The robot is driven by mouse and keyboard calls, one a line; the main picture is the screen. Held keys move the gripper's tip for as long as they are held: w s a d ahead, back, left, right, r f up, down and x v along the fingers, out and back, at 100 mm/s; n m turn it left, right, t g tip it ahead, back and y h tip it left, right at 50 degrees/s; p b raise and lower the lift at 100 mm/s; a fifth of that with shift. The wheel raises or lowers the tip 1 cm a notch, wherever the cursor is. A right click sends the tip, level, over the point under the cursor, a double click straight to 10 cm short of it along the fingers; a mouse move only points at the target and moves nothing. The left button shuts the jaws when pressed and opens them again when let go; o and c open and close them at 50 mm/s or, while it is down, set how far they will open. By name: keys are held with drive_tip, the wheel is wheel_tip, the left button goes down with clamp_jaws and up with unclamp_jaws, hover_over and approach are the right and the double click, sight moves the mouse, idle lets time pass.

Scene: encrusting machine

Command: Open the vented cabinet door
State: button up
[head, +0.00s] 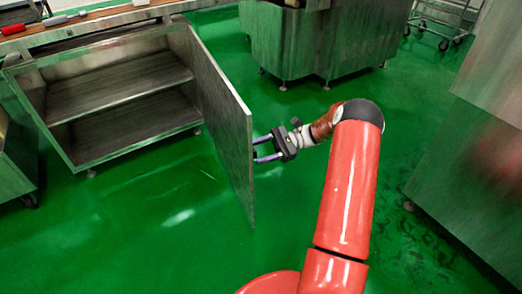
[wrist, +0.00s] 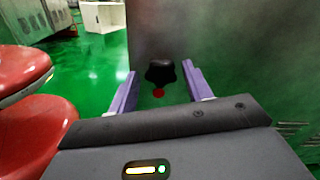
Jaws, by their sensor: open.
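The cabinet door (head: 222,115) is a grey metal panel, swung well out from the cabinet (head: 68,157), whose inside and shelf show in the head view. My gripper (head: 258,150) is on the right, outer side of the door, close to its free edge, with its purple fingers pointing at the panel. In the wrist view the door face (wrist: 225,50) fills the right side. A black knob (wrist: 160,74) with a red spot below it shows between the tips of my open fingers. I cannot tell whether the fingers touch it. Slots show low on the door's right.
A steel counter unit (head: 310,45) stands behind, with a wire cart (head: 445,20) at the back right. Another steel cabinet (head: 475,180) is at the right. Green floor (head: 150,215) is clear in front of the open cabinet.

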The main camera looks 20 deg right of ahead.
drive_tip(key=shift+o, duration=0.4)
drive_tip(key=d, duration=0.7)
drive_tip(key=shift+w+d+b, duration=0.2)
drive_tip(key=shift+d+b, duration=0.15)
drive_tip(key=shift+d, duration=0.05)
